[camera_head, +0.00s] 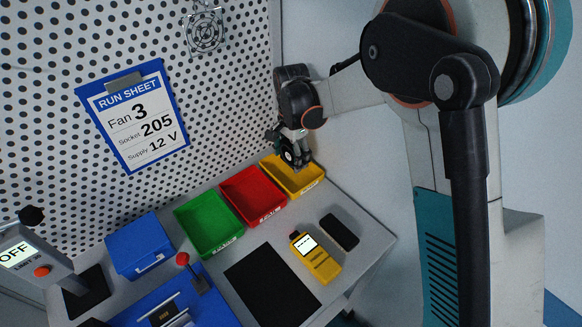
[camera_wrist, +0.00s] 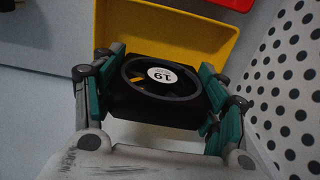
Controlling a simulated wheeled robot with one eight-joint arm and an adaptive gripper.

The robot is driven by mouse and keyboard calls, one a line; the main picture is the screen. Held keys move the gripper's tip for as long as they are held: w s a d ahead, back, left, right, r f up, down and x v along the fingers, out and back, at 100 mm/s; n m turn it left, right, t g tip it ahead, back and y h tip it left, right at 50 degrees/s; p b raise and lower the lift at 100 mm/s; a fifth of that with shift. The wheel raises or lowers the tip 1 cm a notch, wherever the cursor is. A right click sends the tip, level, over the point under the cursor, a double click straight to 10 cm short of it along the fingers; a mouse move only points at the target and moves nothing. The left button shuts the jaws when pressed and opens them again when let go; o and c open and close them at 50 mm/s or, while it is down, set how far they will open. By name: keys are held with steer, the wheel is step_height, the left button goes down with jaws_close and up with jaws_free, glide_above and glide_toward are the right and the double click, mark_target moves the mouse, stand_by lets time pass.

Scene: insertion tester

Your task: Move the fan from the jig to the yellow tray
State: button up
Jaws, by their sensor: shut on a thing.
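My gripper (camera_wrist: 160,92) is shut on a black square fan (camera_wrist: 187,112) with a round white label reading 19 or 61, seen at an angle. The teal finger pads press on its two sides. In the wrist view the yellow tray (camera_wrist: 165,28) lies beyond and under the fan. In the head view my gripper (camera_head: 293,152) hangs over the yellow tray (camera_head: 308,184), with the fan (camera_head: 289,157) partly visible in it. The fan appears above the tray; the gap to its floor is hard to judge. The jig (camera_head: 165,297) is at the bottom left, partly cut off.
Beside the yellow tray stand a red tray (camera_head: 263,211), a green tray (camera_head: 215,245) and a blue box (camera_head: 138,247). A yellow meter (camera_head: 316,258), a dark flat object (camera_head: 340,232) and a black mat (camera_head: 272,287) lie in front. A perforated wall (camera_head: 229,105) rises behind the trays.

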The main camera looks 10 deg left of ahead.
mark_target(291, 165)
steer(key=shift+f+b, duration=0.65)
steer(key=shift+f, duration=1.45)
steer(key=shift+f, duration=0.2)
steer(key=o, duration=1.1)
steer(key=shift+c, duration=0.2)
steer(key=shift+r, duration=0.1)
step_height(291, 165, up, 12)
steer(key=p, duration=0.3)
steer(key=shift+r+p, duration=0.1)
steer(key=shift+p, duration=0.2)
